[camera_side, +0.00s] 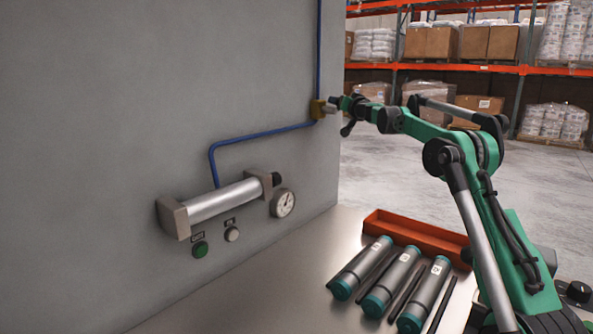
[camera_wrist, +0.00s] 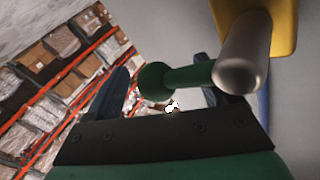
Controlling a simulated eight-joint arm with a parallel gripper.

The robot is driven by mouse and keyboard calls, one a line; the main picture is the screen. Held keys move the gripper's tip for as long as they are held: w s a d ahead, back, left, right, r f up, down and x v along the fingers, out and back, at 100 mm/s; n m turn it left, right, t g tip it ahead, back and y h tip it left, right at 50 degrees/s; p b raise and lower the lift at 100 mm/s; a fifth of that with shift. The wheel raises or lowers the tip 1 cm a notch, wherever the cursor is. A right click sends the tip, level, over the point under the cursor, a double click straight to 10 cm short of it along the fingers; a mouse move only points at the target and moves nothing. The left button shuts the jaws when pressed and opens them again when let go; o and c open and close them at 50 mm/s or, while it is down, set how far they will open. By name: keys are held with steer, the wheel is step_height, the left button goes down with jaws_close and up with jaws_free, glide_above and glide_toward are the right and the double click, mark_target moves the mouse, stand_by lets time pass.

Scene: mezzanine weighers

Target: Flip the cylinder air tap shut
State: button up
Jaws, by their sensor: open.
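The yellow air tap (camera_side: 317,109) sits on the blue air line (camera_side: 318,50) on the grey wall, above and right of the silver cylinder (camera_side: 222,202). In the wrist view the tap's yellow body (camera_wrist: 285,25) is at the upper right, with a silver stem (camera_wrist: 243,55) pointing at me. A green lever (camera_wrist: 190,77) with a round knob (camera_wrist: 154,82) reaches left from the stem. My gripper (camera_side: 341,103) is at the tap. In the wrist view my gripper (camera_wrist: 170,85) is open, the lever crossing between its fingers. Whether they touch it I cannot tell.
A round gauge (camera_side: 283,203), a green button (camera_side: 200,249) and a white button (camera_side: 232,234) are on the wall below. The bench holds several grey-teal cylinders (camera_side: 395,278) and an orange tray (camera_side: 415,235). Warehouse racks (camera_side: 470,66) stand far behind.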

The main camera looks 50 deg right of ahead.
jaws_close()
stand_by(0.5)
steer(key=shift+w+f+m+g+y, duration=0.1)
steer(key=shift+f+m+g+y, duration=0.3)
steer(key=shift+f+m+y, duration=0.25)
jaws_free()
steer(key=shift+r, duration=0.1)
